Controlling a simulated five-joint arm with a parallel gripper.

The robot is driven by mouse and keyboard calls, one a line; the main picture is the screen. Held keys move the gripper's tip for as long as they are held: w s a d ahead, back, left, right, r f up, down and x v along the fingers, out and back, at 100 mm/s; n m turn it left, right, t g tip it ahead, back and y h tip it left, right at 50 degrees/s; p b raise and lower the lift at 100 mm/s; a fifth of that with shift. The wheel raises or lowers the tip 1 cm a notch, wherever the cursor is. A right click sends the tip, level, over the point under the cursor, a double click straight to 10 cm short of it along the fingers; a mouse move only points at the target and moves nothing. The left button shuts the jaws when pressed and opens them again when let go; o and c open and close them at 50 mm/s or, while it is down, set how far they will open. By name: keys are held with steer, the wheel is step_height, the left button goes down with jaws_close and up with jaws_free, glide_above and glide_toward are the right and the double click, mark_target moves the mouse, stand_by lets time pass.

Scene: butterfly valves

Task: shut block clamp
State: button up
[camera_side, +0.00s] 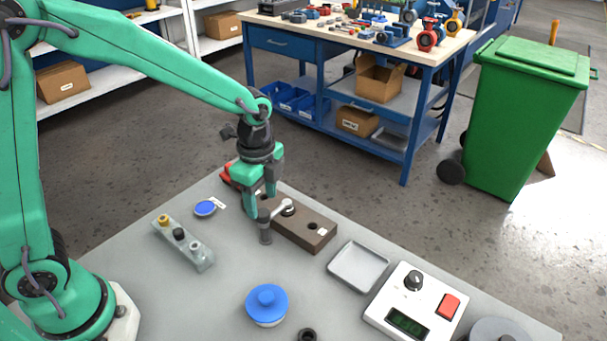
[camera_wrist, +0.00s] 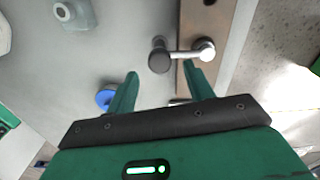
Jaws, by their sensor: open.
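The block clamp is a brown block (camera_side: 318,236) with a silver lever that ends in a dark upright knob (camera_side: 265,228). The lever points off the block's near left side, so the knob hangs beyond the block's edge. In the wrist view the block (camera_wrist: 205,25) lies right of centre and the dark knob (camera_wrist: 159,58) shows just ahead of the gap between the fingers. My gripper (camera_side: 261,204) points down at the left end of the block, behind the knob. Its fingers (camera_wrist: 160,72) are apart with nothing visibly held. Contact with the knob cannot be told.
A clear strip with several knobs (camera_side: 184,243) and a blue disc (camera_side: 205,208) lie left. A blue-lidded pot (camera_side: 266,304) stands in front. A grey tray (camera_side: 358,267) and a white control box (camera_side: 414,307) are to the right. A red object (camera_side: 228,174) sits behind my gripper.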

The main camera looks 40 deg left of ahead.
mark_target(263, 212)
steer(key=shift+r, duration=2.35)
steer(key=shift+s+a+r+n, duration=0.2)
steer(key=shift+a+r+n, duration=0.05)
steer(key=shift+r+n, duration=0.1)
steer(key=s+a+r+n+t, duration=0.2)
steer(key=s+a+r+n, duration=0.2)
steer(key=s+n, duration=0.3)
steer(key=s+a+r+n+t, duration=0.3)
steer(key=s+a+r+n, duration=0.1)
steer(key=s+n, duration=0.3)
steer(key=shift+s+a+r+n+t, duration=0.3)
steer(key=shift+s+r+n, duration=0.05)
steer(key=shift+n, duration=0.3)
